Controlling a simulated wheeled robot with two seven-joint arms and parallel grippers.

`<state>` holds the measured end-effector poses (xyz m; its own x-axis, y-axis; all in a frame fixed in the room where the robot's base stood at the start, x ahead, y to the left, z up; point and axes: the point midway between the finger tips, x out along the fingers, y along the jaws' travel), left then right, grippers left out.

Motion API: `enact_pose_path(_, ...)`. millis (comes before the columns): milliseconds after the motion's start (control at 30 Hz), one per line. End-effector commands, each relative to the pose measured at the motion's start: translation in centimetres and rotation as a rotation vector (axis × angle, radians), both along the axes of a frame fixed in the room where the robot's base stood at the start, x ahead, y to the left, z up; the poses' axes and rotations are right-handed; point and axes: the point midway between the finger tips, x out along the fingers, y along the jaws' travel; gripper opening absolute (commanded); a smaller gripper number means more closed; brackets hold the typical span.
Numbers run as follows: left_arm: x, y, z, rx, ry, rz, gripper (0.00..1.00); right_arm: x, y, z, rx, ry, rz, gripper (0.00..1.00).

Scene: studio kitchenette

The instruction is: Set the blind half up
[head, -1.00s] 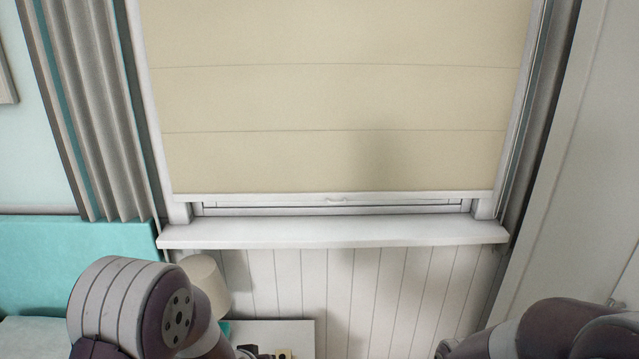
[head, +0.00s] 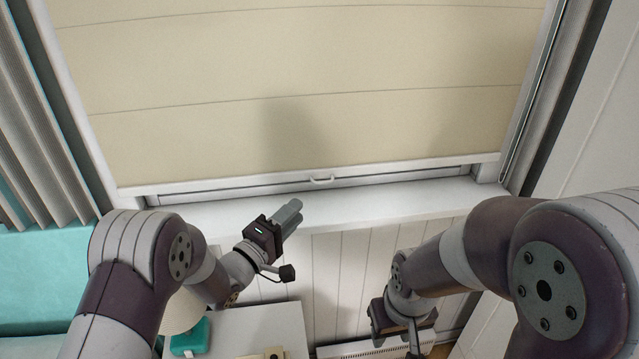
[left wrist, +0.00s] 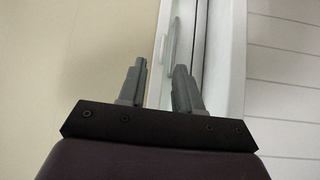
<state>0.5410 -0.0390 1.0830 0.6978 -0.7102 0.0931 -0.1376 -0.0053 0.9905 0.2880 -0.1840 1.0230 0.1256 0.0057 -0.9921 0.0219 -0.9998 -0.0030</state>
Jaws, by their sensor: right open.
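The cream blind (head: 300,120) hangs over the window, lowered almost to the sill. Its white bottom bar (head: 420,169) has a small white pull handle (head: 322,180) near the middle. In the left wrist view the blind (left wrist: 75,60) fills the left side. My left gripper (head: 293,214) is in front of the sill, below and left of the handle. In the left wrist view its two fingers (left wrist: 162,82) stand apart with nothing between them. My right gripper (head: 410,335) hangs low at the lower right, pointing down, away from the blind; its fingers are partly hidden.
The white window sill (head: 380,210) juts out under the blind. A grey curtain (head: 35,130) hangs at the left. Below are a white surface (head: 255,330) with a teal object (head: 190,337) and a lampshade partly behind my left arm. White panelling (head: 335,262) is below the sill.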

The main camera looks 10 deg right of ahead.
Motion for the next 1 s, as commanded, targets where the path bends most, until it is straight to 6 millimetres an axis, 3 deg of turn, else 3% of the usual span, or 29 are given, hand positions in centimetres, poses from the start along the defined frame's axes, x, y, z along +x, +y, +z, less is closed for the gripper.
enact_pose_path(200, 4.0, -4.2, 0.8, 0.002, 0.0, -0.002, 0.34, 0.0, 0.0, 1.6, 0.0, -0.001, 0.0, 0.43)
enact_pose_path(333, 5.8, -6.0, 0.9, 0.002, 0.0, -0.001, 0.34, 0.0, 0.0, 2.1, 0.0, -0.001, 0.0, 0.43)
enact_pose_path(533, 7.1, -7.3, 1.0, 0.002, -0.001, 0.001, 0.34, 0.0, 0.0, 2.4, 0.0, 0.0, 0.0, 0.43)
enact_pose_path(833, 7.3, -7.4, 0.9, 0.003, 0.001, 0.001, 0.34, 0.0, 0.0, 2.3, 0.0, 0.0, 0.0, 0.43)
enact_pose_path(933, 7.3, -7.4, 0.9, 0.003, 0.001, 0.001, 0.01, 0.0, 0.0, 2.3, 0.0, 0.0, 0.0, 0.43)
enact_pose_path(1000, 7.3, -7.4, 0.9, 0.003, 0.001, 0.001, 0.0, 0.0, 0.0, 2.3, 0.0, 0.0, 0.0, 0.43)
